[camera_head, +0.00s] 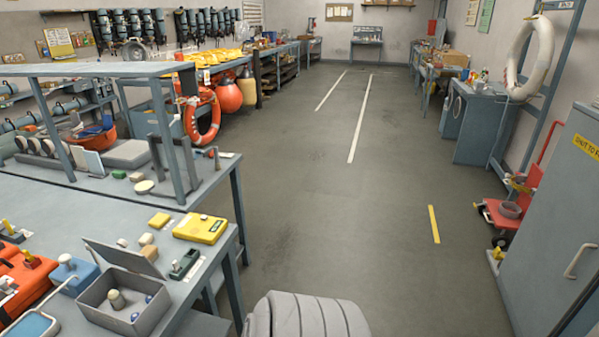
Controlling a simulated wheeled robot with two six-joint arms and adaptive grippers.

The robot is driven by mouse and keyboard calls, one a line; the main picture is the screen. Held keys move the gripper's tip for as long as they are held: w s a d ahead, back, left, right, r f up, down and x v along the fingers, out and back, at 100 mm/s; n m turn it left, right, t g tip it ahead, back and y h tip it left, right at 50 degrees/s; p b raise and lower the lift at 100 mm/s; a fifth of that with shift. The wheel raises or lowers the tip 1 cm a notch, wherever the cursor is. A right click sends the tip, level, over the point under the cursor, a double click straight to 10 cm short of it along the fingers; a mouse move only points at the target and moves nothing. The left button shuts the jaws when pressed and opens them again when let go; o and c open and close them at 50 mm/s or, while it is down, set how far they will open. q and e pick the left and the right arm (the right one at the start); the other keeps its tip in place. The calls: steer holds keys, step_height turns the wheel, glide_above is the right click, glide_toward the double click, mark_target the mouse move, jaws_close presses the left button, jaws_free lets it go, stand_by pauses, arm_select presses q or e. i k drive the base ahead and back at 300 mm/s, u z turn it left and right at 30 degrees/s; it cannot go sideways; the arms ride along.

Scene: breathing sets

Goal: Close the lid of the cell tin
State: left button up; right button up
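An open grey metal tin (152,319), likely the cell tin, stands near the front edge of the workbench at lower left. Its flat grey lid (118,257) is raised and tilted at the tin's back edge, so the tin is open. Inside are a pale knobbed piece (116,299) and small blue-and-white round items (134,316). Neither of my grippers is in view.
On the workbench (52,205), a yellow case (200,228), a dark green device (185,263) and small blocks lie behind and right of the tin. A blue box (75,274) and orange case (22,277) are left. Open floor (330,210) lies right of the bench.

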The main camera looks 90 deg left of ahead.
mark_target(118, 256)
steer(key=i, duration=0.15)
steer(key=u, duration=2.6)
steer(key=i, duration=1.2)
steer(key=u, duration=1.8)
steer(key=i, duration=0.65)
steer(key=u, duration=1.7)
steer(key=k, duration=0.75)
steer(key=z, duration=0.15)
